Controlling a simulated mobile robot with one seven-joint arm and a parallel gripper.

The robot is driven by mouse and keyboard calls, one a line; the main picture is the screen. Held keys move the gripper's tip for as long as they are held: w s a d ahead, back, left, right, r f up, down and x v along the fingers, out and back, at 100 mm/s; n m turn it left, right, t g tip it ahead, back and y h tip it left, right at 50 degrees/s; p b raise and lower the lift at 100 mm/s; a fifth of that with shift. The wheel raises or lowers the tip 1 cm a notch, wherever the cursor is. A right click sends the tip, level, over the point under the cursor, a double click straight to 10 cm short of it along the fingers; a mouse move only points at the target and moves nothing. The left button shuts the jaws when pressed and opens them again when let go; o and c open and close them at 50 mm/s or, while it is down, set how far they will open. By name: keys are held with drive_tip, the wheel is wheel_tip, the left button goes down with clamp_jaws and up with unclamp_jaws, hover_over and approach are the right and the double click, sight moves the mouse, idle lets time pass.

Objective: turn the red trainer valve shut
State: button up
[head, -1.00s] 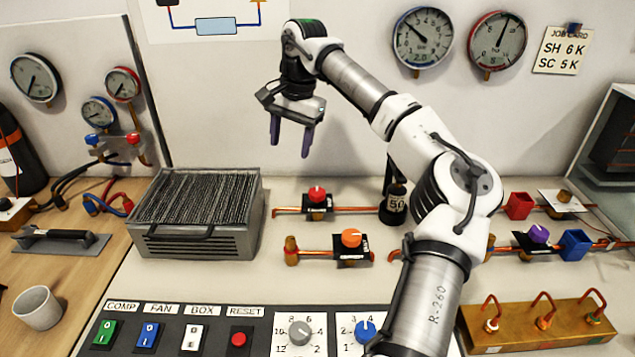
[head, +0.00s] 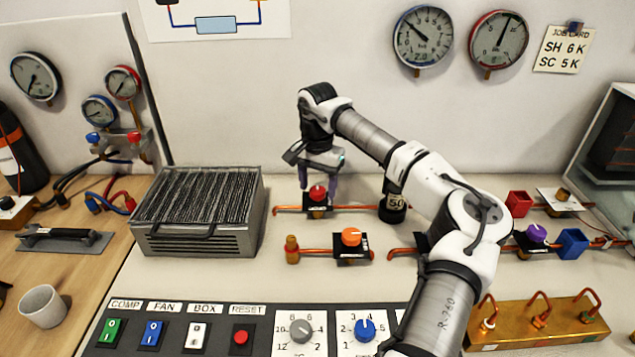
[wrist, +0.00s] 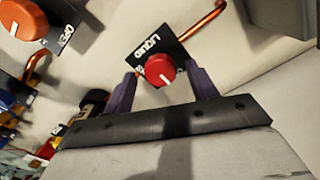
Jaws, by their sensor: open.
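The red trainer valve is a red knob (head: 318,192) on a black plate, set in a copper pipe on the light bench, right of the finned unit. In the wrist view the red knob (wrist: 160,69) has a white pointer line, and its plate (wrist: 152,50) reads "LIQUID". My gripper (head: 318,184) is over this knob with its fingers pointing down. In the wrist view my gripper (wrist: 162,88) is open, with one purple finger on each side of the knob and visible gaps. I cannot tell whether the fingertips reach down to the knob's height.
An orange knob (head: 351,237) on its own pipe sits just in front. A dark cylinder marked 50 (head: 394,203) stands to the right. The finned metal unit (head: 200,212) is to the left. The switch panel (head: 262,337) runs along the front.

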drive_tip(key=shift+f, duration=0.3)
drive_tip(key=c, duration=1)
